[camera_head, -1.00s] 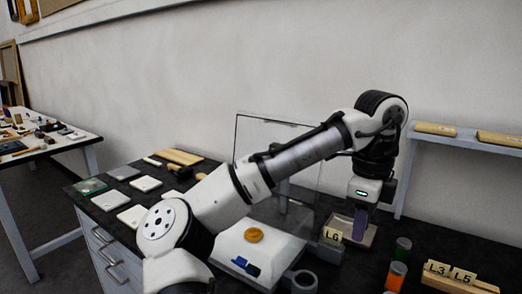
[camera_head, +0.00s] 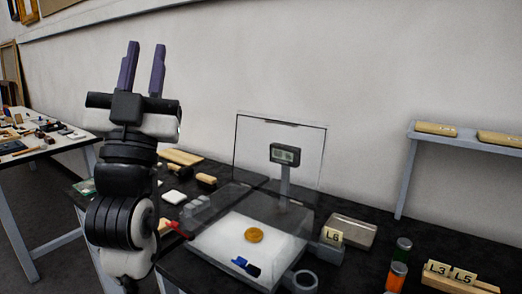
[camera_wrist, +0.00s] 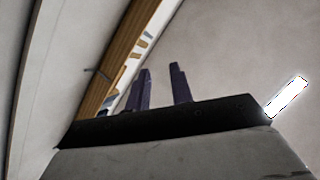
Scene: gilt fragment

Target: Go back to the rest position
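My gripper (camera_head: 142,68) is raised at the left of the head view, its two purple fingers pointing up. The fingers stand apart with nothing between them. In the wrist view the same fingers (camera_wrist: 161,90) show apart and empty, in front of the wall and a wooden frame edge. My folded arm hides part of the workbench behind it. The gripper is clear of the bench and touches nothing that I can see.
A white scale (camera_head: 220,252) with a gold piece (camera_head: 254,235) and a blue item (camera_head: 245,266) stands on the dark bench. A clear panel (camera_head: 250,150) rises behind it.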

